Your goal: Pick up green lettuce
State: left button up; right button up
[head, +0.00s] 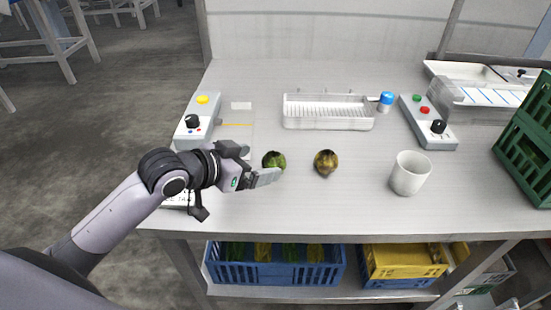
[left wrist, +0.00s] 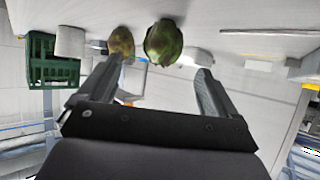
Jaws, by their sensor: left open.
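The green lettuce (head: 274,161), a small round dark-green head, sits on the steel table in the head view. It also shows in the left wrist view (left wrist: 164,42), beyond and between the two fingers. My left gripper (head: 262,168) is open and empty, just left of the lettuce, with its fingers pointing toward it. In the left wrist view the open jaws (left wrist: 155,85) have nothing between them. A brownish-yellow head (head: 326,162) sits to the right of the green lettuce, and it appears beside the left finger in the wrist view (left wrist: 121,41). My right gripper is not in view.
A white cup (head: 409,173) stands to the right. A slotted metal tray (head: 328,112) and a blue-capped container (head: 386,101) are behind. Control boxes (head: 198,122) and (head: 428,122) flank the work area. A green crate (head: 526,140) stands at far right. Blue (head: 275,272) and yellow crates (head: 400,262) sit below.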

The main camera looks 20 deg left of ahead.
aim_at(266, 162)
pick_arm(q)
jog(key=shift+f+x, duration=0.25)
jog(key=shift+x, duration=2.6)
jog(key=shift+a, duration=0.2)
jog(key=c, duration=1.2)
